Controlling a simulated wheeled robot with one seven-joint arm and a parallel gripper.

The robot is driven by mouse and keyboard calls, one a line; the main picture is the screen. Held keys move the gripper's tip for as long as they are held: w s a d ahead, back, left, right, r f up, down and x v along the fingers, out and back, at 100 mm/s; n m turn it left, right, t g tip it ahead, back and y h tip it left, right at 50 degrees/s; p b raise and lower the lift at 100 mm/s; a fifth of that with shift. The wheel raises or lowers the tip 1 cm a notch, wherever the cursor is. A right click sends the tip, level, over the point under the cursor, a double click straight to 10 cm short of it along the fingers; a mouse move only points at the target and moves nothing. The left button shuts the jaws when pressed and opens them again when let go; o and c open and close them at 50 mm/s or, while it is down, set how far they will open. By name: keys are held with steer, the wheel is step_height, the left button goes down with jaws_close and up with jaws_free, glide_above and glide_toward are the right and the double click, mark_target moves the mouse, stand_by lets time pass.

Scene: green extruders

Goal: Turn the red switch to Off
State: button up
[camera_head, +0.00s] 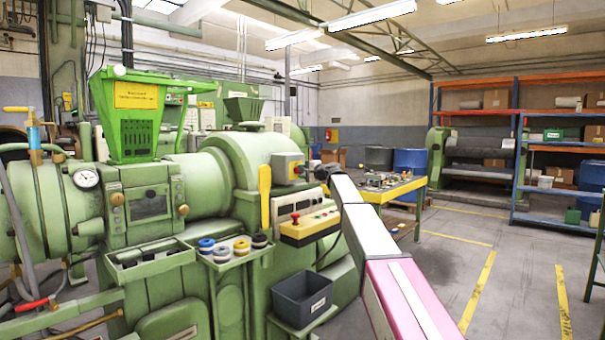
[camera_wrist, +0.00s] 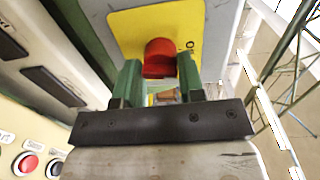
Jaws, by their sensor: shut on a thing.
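The red switch (camera_wrist: 160,50) is a round red knob on a yellow plate (camera_wrist: 128,30) in the wrist view. The knob's exact turn position is hard to tell.
Below the switch, a yellow button panel (camera_head: 309,227) juts out; its buttons show at lower left in the wrist view (camera_wrist: 28,164). A yellow handle (camera_head: 265,190) hangs left of the box. A tray of spools (camera_head: 228,262) and a dark bin (camera_head: 302,298) are below.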

steer(key=shift+r+n, duration=0.15)
steer(key=shift+n, duration=0.85)
steer(key=o, duration=0.9)
steer(key=v, duration=1)
steer(key=shift+s+d, duration=0.2)
steer(key=shift+s, duration=0.15)
